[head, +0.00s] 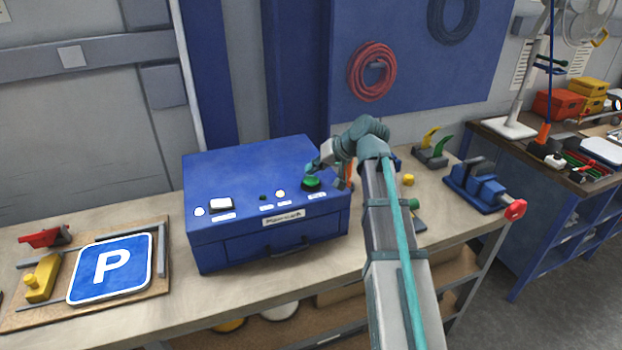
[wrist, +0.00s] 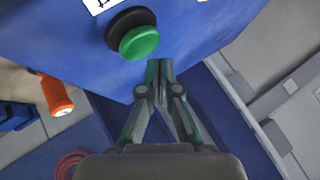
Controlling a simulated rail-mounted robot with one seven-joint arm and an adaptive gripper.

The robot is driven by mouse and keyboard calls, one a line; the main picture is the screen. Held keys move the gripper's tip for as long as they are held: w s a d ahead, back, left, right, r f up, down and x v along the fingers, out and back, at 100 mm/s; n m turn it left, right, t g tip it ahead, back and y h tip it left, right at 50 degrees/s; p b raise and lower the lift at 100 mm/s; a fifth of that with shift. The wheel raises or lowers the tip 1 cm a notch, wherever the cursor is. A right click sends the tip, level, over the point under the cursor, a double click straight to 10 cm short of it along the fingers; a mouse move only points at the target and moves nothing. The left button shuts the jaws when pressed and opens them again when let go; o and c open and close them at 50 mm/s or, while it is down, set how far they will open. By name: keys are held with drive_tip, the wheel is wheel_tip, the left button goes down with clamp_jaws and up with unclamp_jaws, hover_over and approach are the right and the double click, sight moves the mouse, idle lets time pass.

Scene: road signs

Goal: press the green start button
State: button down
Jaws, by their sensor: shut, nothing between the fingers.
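The green start button (head: 311,182) is a green cap on a black collar on the top face of a blue box (head: 250,162), near its right end. It also shows in the wrist view (wrist: 139,42), at the upper middle. My gripper (head: 312,168) is beside and just behind the button in the head view. In the wrist view my gripper (wrist: 159,66) has its fingertips together, with nothing between them. They appear just to the lower right of the green cap there, apart from it. I cannot tell their exact height above the box.
The box also bears a white switch (head: 221,204), small lamps and labels. A blue parking sign (head: 112,267) lies on a board at left. A blue vise (head: 480,188) stands at right. An orange-handled tool (wrist: 57,95) is near the box in the wrist view.

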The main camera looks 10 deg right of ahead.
sight(313, 179)
drive_tip(key=shift+r, duration=0.15)
drive_tip(key=shift+r+p, duration=1.5)
drive_tip(key=shift+r, duration=0.9)
